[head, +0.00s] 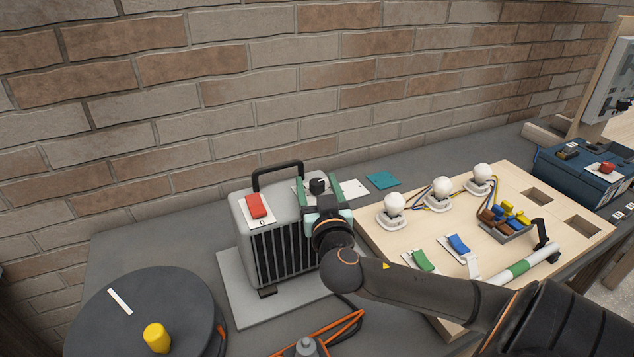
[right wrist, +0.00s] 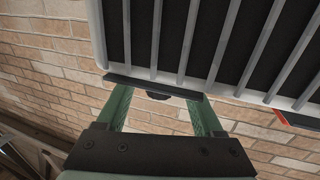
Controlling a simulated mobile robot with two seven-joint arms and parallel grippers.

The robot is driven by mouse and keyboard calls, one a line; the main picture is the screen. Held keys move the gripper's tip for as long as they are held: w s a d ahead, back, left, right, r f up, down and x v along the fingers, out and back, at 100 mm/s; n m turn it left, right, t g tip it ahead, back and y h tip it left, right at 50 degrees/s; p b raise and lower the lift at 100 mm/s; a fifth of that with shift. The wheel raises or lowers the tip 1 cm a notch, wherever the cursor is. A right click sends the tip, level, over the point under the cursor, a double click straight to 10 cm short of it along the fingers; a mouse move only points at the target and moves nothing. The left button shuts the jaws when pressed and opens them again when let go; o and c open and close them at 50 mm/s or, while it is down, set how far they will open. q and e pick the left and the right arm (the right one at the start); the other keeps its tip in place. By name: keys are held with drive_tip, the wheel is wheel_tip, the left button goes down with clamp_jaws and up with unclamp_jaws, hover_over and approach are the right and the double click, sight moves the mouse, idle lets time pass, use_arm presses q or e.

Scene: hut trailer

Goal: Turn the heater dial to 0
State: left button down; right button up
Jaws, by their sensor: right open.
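The heater (head: 240,228) is a grey box with a dark grille and a black top handle, standing on a grey base plate. Its black dial (head: 317,185) is on the top right, beside a white plate. My right gripper (head: 318,181) is open, with its green fingers on either side of the dial. In the right wrist view, the dark dial (right wrist: 158,96) shows between the two fingers, partly hidden by the heater's edge. No clear contact shows, and the dial's setting is too small to read. My left gripper is not in view.
A red switch (head: 257,206) marked 0 is on the heater's left top. A wooden board (head: 400,240) with bulbs and switches stands close on the right. A dark round disc (head: 120,320) with a yellow knob is at front left. A brick wall (head: 230,90) is behind.

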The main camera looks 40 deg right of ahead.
clamp_jaws()
idle(0.6)
